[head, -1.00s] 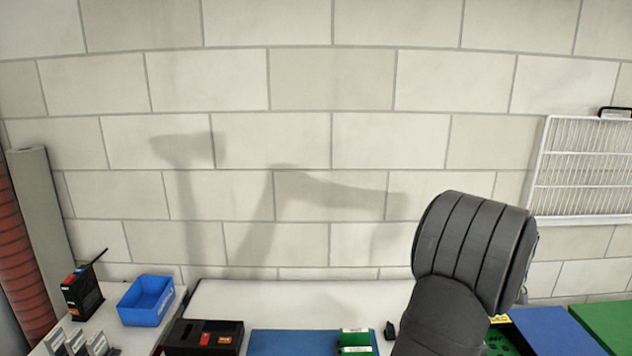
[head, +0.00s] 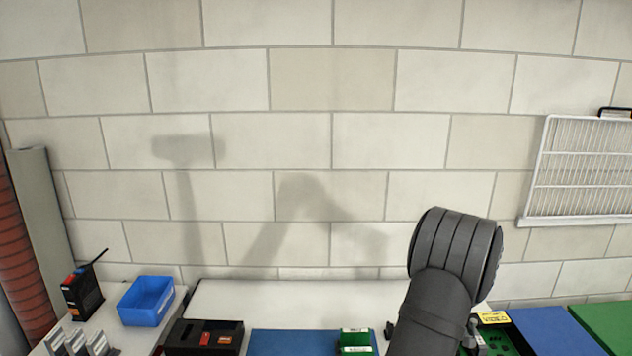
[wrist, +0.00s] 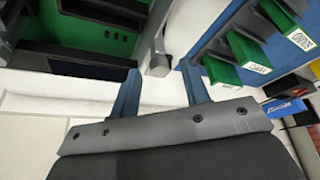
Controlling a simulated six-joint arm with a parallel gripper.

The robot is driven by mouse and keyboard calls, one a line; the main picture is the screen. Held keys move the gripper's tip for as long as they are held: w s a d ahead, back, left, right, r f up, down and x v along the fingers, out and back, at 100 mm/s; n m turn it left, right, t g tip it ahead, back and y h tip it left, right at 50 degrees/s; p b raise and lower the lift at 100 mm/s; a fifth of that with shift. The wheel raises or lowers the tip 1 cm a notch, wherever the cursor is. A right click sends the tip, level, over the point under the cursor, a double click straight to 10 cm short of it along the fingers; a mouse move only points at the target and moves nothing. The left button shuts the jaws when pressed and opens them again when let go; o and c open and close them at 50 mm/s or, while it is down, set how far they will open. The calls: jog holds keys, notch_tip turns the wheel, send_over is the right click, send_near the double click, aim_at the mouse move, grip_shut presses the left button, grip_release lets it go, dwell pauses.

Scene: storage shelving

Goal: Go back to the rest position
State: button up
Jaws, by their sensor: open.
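My gripper (wrist: 160,92) shows in the wrist view with its two blue-grey fingers apart and nothing between them. Pale tabletop shows behind the gap. In the head view my arm rises at the lower right, and the gripper itself cannot be made out there. In the wrist view a green tray (wrist: 110,38) lies beyond the left finger. Green boxes with white labels (wrist: 243,52) stand beyond the right finger, apart from it.
In the head view a blue bin (head: 146,301), a black radio-like device (head: 82,292) and a black case (head: 203,338) sit at the left. A blue mat (head: 290,343) lies at the front. A white wire rack (head: 583,168) hangs on the right wall. The white table's back (head: 290,300) is clear.

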jog(key=m+h, duration=0.1)
jog(key=m, duration=0.3)
jog(key=m+h, duration=0.1)
jog(key=m, duration=0.2)
jog(key=shift+a+t+h, duration=0.3)
jog(key=shift+a+t, duration=0.05)
jog(key=shift+t, duration=0.05)
jog(key=shift+a+m+h, duration=0.15)
jog(key=shift+m+h, duration=0.65)
jog(key=shift+m, duration=1.4)
jog(key=shift+m+h, duration=0.3)
jog(key=shift+m, duration=0.4)
jog(key=shift+a+m+g+h, duration=0.1)
jog(key=shift+m+g+h, duration=0.3)
jog(key=shift+m, duration=0.7)
